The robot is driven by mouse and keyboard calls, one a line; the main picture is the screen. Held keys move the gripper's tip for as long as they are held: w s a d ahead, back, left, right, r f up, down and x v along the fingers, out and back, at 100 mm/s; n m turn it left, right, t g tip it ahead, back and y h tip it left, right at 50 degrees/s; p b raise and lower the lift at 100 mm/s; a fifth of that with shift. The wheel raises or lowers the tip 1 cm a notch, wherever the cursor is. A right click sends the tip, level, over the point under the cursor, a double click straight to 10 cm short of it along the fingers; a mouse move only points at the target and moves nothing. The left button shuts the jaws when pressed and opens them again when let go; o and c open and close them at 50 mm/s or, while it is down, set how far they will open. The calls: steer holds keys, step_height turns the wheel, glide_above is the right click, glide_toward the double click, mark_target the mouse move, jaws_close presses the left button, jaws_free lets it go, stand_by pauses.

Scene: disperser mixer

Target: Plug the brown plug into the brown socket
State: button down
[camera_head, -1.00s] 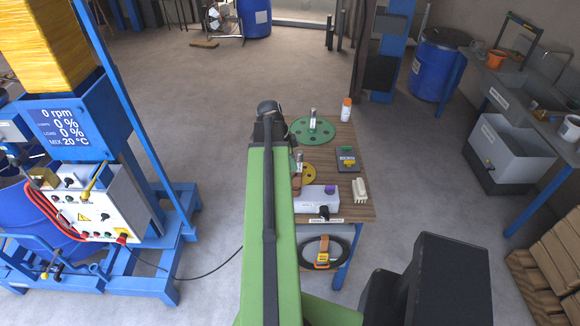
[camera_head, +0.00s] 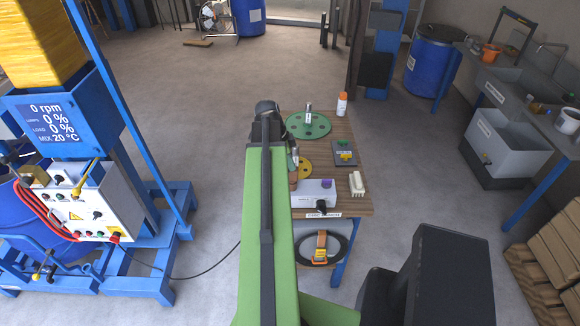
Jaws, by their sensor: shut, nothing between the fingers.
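A small brown piece (camera_head: 293,181) shows beside my green arm at the left edge of the wooden table (camera_head: 354,208). My arm covers part of it, and I cannot tell whether it is the plug. A tan-brown block (camera_head: 40,178) sits on top of the white control box (camera_head: 98,212) at the left. It is too small to tell whether it is the brown socket. My arm reaches forward over the left side of the table. My gripper is hidden behind the arm's far end.
The table holds a green disc (camera_head: 308,125), a dark box with a green-yellow switch (camera_head: 344,154), a grey-white box (camera_head: 312,192) and a white bottle (camera_head: 342,104). A blue mixer frame (camera_head: 182,238) stands left.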

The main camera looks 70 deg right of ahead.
steer(key=shift+r+p, duration=1.5)
steer(key=shift+r, duration=0.1)
steer(key=shift+f, duration=0.1)
steer(key=p+v, duration=1.1)
steer(key=v, duration=0.1)
steer(key=shift+s, duration=0.2)
steer(key=shift+w, duration=0.15)
